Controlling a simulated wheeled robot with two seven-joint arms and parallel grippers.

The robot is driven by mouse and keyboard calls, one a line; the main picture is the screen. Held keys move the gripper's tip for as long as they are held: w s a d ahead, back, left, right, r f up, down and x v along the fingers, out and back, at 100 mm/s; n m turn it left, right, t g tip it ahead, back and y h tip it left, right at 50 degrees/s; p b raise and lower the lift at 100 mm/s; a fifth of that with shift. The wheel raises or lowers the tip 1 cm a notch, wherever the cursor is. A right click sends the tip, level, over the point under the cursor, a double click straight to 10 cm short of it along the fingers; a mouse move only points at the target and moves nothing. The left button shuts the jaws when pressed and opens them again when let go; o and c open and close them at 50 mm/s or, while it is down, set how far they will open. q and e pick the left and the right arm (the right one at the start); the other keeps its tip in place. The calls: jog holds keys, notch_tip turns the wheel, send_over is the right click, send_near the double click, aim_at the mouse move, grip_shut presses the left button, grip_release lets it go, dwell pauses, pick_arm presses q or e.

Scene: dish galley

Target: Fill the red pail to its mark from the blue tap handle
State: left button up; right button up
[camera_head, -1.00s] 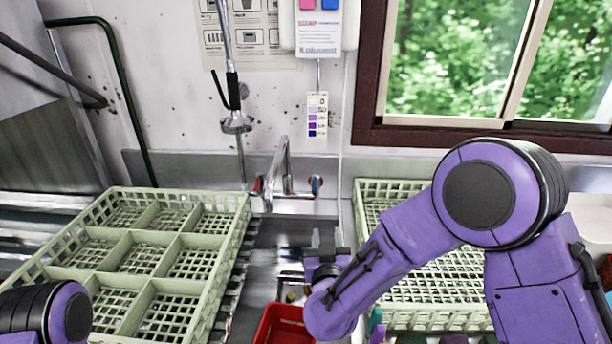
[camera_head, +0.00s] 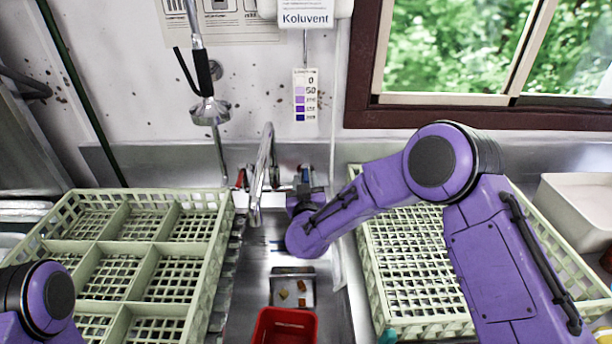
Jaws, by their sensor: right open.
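The red pail (camera_head: 285,316) is at the bottom centre, cut off by the lower edge; its fill mark does not show. Behind it, a metal tap (camera_head: 263,165) rises at the wall, its spout end to the left of and beyond the pail. The blue tap handle (camera_head: 305,174) is on the right of the tap, a red handle (camera_head: 240,179) on the left. My right gripper (camera_head: 303,192) is open, pointing at the wall just in front of the blue handle; contact cannot be told. Its fingers are mostly hidden by my wrist. My left gripper is out of view; only its arm shows at lower left.
Pale green dish racks stand left (camera_head: 187,285) and right (camera_head: 430,325) of the narrow sink strip. A small metal strainer tray (camera_head: 292,272) with brown bits lies behind the pail. A spray hose head (camera_head: 211,111) hangs left of the tap. A white tub (camera_head: 575,205) is at right.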

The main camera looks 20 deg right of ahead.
jog(key=shift+w+d+r, duration=0.1)
jog(key=shift+w+d, duration=0.05)
jog(key=shift+w, duration=0.15)
jog(key=shift+s, duration=0.1)
